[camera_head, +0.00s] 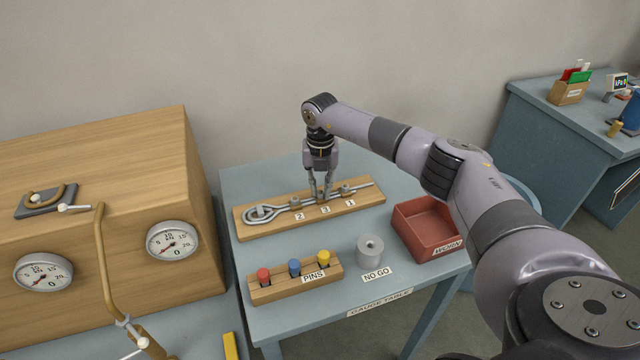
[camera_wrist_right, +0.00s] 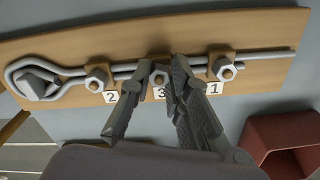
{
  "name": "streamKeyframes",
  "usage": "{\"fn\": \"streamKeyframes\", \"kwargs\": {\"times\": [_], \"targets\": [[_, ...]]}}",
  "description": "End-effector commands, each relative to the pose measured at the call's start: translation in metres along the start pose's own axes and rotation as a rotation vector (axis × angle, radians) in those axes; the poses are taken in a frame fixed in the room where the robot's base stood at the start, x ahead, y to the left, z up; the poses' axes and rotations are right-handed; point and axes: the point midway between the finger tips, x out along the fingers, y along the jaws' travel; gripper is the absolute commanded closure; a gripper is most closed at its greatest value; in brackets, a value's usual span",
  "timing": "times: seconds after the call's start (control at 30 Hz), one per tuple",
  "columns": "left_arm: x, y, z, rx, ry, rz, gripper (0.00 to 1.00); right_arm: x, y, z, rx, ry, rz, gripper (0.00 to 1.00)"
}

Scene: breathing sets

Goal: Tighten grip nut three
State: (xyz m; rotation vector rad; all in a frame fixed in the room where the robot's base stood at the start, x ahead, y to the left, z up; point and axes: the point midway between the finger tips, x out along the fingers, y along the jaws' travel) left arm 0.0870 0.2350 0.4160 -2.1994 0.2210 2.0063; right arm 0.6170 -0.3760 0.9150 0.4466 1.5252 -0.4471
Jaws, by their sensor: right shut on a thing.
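A wooden board (camera_head: 272,228) on the gauge table carries a looped wire rope held by three grips labelled 2, 3 and 1. My right gripper (camera_head: 320,197) points down at the middle grip. In the right wrist view its fingertips (camera_wrist_right: 160,68) are on either side of grip nut three (camera_wrist_right: 158,79), above label 3, and shut on it. The fingers partly hide this nut. Grip nut two (camera_wrist_right: 96,83) and grip nut one (camera_wrist_right: 228,73) are in plain view to either side, clear of the fingers. My left gripper is not in view.
In front of the board stand a wooden pin block (camera_head: 297,284) with red, blue and yellow pins, and a grey NO GO cylinder (camera_head: 370,250). A red tray (camera_head: 422,229) is at the right. A big wooden box with gauges (camera_head: 172,241) stands at the left.

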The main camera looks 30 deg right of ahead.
Motion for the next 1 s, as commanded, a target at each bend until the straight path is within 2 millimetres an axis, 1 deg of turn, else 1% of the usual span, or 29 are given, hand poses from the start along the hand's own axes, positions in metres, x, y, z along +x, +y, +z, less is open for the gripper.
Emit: {"fn": "streamKeyframes", "kwargs": {"times": [0.03,0.2,0.5,0.73,1.0], "targets": [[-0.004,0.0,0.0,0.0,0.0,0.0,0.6,-0.003,0.0,0.001,0.045,-0.002,0.001,1.0],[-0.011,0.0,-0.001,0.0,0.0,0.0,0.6,-0.003,-0.001,0.001,0.199,-0.003,0.002,1.0],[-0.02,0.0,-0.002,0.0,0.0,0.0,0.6,-0.003,-0.002,0.001,0.417,-0.003,0.002,1.0],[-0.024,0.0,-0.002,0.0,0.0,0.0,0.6,-0.002,-0.002,0.001,0.514,-0.004,0.003,1.0],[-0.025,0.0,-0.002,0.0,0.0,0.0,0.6,-0.001,-0.002,0.001,0.554,-0.004,0.003,1.0]]}}
